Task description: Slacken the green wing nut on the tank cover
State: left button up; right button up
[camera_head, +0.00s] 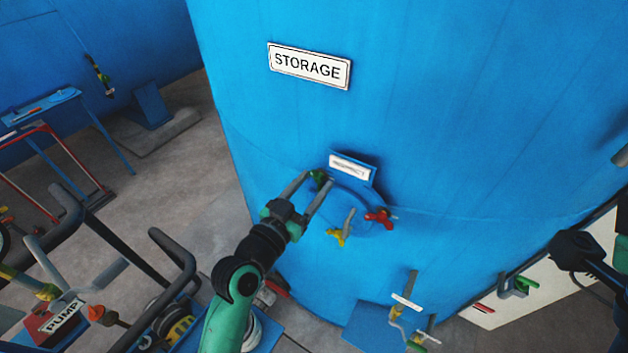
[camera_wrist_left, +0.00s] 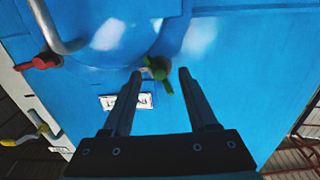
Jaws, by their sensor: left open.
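In the left wrist view the green wing nut (camera_wrist_left: 158,68) shows between and slightly beyond the fingertips of the left gripper (camera_wrist_left: 160,75). It looks nearer the picture-left finger; whether that finger touches it, I cannot tell. My right gripper cannot be made out.
A red wing nut (camera_head: 380,217) and a yellow wing nut (camera_head: 337,237) sit on the cover's right and lower edge. A grey handle (camera_wrist_left: 58,30) stands out from the cover. Below are pipe valves (camera_head: 406,302). Pump equipment (camera_head: 62,317) stands at lower left.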

pick_arm(q)
jog(key=shift+w+d, duration=0.25)
jog(key=shift+w, duration=0.15)
grip_shut()
jog(key=shift+n, duration=0.8)
grip_release()
jog(key=shift+a, duration=0.1)
jog(key=b+v, duration=0.1)
jog(key=v, duration=1)
jog(key=shift+s, duration=0.35)
